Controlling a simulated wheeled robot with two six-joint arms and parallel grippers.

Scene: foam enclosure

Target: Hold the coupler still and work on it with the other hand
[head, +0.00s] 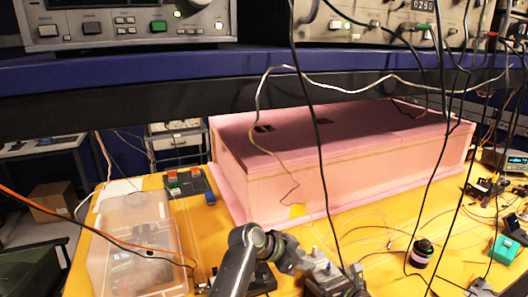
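A grey jointed arm, which I take as my left, rises from the bottom edge left of centre and bends right. Its end, my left gripper (318,272), is over the front of the yellow table. The fingers cannot be made out, so I cannot tell if it is open or shut. A dark, blocky shape at the bottom edge touches or overlaps this end in the picture. I cannot tell what it is. I cannot pick out the coupler with certainty. My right gripper is not in view.
A large pink foam enclosure (330,165) fills the table's back. A clear plastic box (135,240) stands left on the yellow table (395,240). A dark round container (421,252) and a green device (505,250) are right. Black cables hang in front from a blue instrument shelf (180,67).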

